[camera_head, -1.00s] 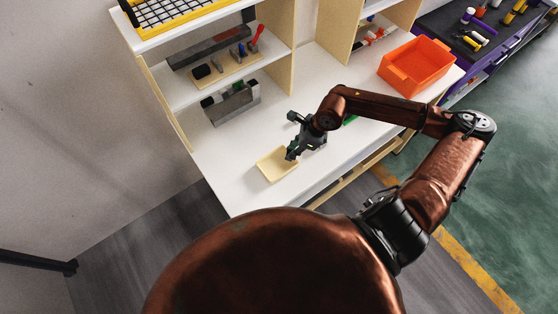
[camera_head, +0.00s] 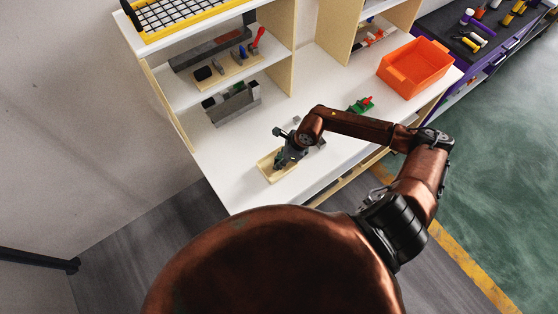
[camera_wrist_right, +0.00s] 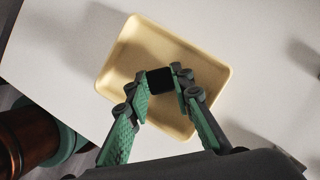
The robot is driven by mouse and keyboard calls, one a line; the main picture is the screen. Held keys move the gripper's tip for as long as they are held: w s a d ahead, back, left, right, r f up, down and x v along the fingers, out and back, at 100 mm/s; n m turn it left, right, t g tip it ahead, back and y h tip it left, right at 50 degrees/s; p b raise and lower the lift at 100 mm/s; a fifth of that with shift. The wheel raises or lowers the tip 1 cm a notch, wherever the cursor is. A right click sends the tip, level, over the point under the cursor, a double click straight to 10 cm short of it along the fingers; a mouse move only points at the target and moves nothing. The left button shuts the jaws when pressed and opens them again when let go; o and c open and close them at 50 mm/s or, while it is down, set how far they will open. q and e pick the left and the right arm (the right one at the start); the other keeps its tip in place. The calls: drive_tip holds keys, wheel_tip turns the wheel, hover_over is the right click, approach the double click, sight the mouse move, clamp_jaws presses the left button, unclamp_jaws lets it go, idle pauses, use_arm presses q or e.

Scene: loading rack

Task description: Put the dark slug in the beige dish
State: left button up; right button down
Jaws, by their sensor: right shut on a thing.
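The beige dish (camera_head: 266,170) lies on the white tabletop near its front edge. It also shows in the right wrist view (camera_wrist_right: 205,68). My right gripper (camera_head: 281,163) is over the dish. In the right wrist view, its green fingers (camera_wrist_right: 162,90) are shut on the dark slug (camera_wrist_right: 160,79), a small black block seen within the dish's outline. I cannot tell whether the slug touches the dish floor. My left gripper is not in view.
An orange bin (camera_head: 415,66) stands at the right of the table. A green and red item (camera_head: 361,105) lies behind my right arm. A grey holder (camera_head: 233,103) stands at the back. A shelf (camera_head: 200,85) with several small tools is above it.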

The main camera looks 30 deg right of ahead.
drive_tip(key=shift+f, duration=0.15)
drive_tip(key=c, duration=1.7)
unclamp_jaws()
drive_tip(key=shift+d+r, duration=0.1)
drive_tip(key=shift+r, duration=0.3)
drive_tip(key=b+v, duration=0.1)
drive_tip(key=v, duration=1)
drive_tip(key=shift+s+r+b, duration=0.2)
drive_tip(key=shift+r+b, duration=0.05)
drive_tip(key=shift+b, duration=0.1)
